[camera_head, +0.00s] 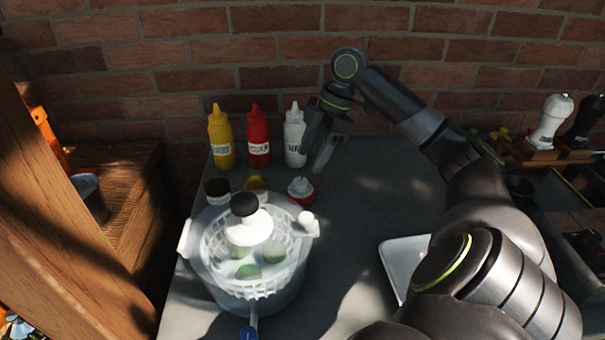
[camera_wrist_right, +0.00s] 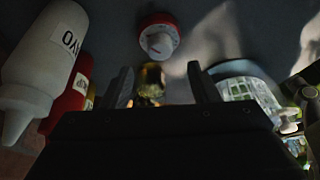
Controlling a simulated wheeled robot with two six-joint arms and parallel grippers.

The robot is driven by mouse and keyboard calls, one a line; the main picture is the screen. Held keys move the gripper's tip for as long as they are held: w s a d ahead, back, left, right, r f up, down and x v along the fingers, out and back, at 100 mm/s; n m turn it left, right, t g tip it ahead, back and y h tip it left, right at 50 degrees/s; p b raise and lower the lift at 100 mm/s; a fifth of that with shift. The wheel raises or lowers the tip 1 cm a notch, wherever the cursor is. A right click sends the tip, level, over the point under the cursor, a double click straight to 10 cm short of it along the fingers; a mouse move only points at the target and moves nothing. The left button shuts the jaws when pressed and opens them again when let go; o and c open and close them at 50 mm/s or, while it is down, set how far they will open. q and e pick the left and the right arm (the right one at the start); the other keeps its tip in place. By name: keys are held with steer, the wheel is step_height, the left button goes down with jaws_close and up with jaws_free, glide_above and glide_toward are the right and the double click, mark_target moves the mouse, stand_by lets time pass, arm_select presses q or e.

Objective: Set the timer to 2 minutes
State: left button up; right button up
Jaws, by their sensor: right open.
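The timer (camera_head: 300,190) is a small round red base with a white dial on top. It stands on the grey table, just behind the right rim of the salad spinner. In the right wrist view the timer (camera_wrist_right: 158,38) is beyond the fingertips, with its white knob facing the camera. My right gripper (camera_head: 313,160) is open and empty, above and behind the timer, in front of the white bottle. Its two fingers (camera_wrist_right: 160,72) show apart in the wrist view, not touching the timer. My left gripper is not in view.
A salad spinner (camera_head: 208,270) with green pieces stands in front. Yellow (camera_head: 221,140), red (camera_head: 258,140) and white (camera_head: 294,138) bottles line the brick wall. Two small jars (camera_head: 217,190) (camera_head: 256,184) stand left of the timer. A white tray (camera_head: 398,262) lies right; the table's middle is clear.

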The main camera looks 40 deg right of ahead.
mark_target(301, 181)
steer(key=x, duration=0.4)
steer(key=shift+a+f, duration=0.2)
steer(key=shift+f, duration=0.15)
steer(key=shift+w+a+f, duration=0.1)
steer(key=shift+a+f, duration=0.1)
steer(key=shift+f, duration=0.4)
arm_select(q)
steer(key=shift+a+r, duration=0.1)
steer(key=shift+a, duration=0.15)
arm_select(e)
steer(key=shift+f, duration=0.1)
